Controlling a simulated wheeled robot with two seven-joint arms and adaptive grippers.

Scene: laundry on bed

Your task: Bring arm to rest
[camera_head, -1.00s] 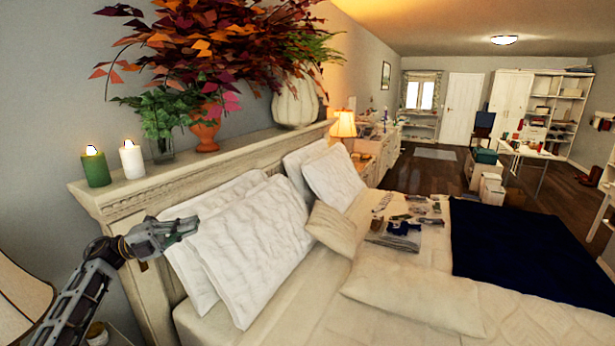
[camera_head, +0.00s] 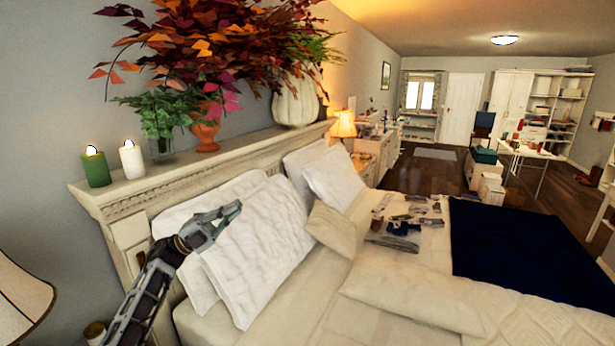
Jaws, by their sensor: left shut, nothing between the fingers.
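My left arm comes in from the lower left in the head view. My left gripper (camera_head: 232,212) is shut and empty, held in front of the white pillows (camera_head: 262,250) at the headboard (camera_head: 190,170). I cannot tell how far it is from the pillows. My right gripper is not in view.
The bed holds a beige cushion (camera_head: 415,300), several folded clothes (camera_head: 402,228) and a dark blue blanket (camera_head: 530,250). The headboard ledge carries a green candle (camera_head: 96,170), a white candle (camera_head: 132,162) and an orange vase (camera_head: 206,136). A lampshade (camera_head: 18,300) stands at the lower left.

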